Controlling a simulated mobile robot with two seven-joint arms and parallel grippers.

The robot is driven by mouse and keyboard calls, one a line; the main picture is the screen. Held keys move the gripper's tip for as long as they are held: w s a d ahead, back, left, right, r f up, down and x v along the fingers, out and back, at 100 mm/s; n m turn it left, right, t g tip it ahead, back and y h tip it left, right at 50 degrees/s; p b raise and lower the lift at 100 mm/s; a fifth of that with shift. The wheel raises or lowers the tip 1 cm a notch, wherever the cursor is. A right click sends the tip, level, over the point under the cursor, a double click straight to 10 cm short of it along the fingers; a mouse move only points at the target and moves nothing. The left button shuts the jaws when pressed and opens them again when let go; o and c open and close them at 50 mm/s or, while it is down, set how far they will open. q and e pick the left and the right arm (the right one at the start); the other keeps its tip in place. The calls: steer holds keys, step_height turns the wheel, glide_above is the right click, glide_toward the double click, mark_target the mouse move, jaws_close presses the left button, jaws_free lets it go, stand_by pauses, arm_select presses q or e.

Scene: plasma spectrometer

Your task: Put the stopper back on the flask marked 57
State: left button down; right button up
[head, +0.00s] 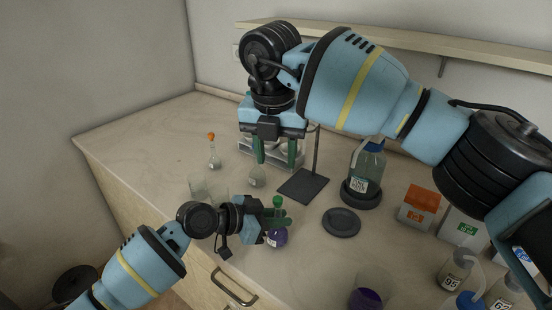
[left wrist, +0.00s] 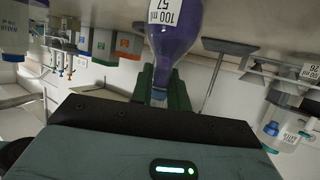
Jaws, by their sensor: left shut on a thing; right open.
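The flask marked 57 (left wrist: 176,30) holds purple liquid, and its label reads 100 ml 57 in the left wrist view. In the head view its purple body (head: 277,238) is below my left gripper (head: 279,217), which is shut around the neck. A bright green stopper (head: 277,201) shows just above the fingers, in line with the neck; I cannot tell whether it is fully seated. In the left wrist view the top of the neck is hidden. My right gripper (head: 276,158) is open and empty, farther back, its fingers pointing down.
A small flask (head: 257,177) stands near my right gripper, and an orange-stoppered flask (head: 213,155) stands farther left. A stand base (head: 302,186), blue-capped bottle (head: 366,168), dark round plate (head: 341,222) and purple-filled beaker (head: 369,290) are to the right. Bare bench lies at the left.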

arm_select(q)
steer(key=c, duration=1.3)
jaws_free()
steer(key=v, duration=0.7)
steer(key=shift+s+a+r, duration=0.2)
steer(key=shift+a, duration=0.1)
arm_select(e)
steer(key=shift+w+f, duration=0.1)
steer(key=shift+f, duration=0.7)
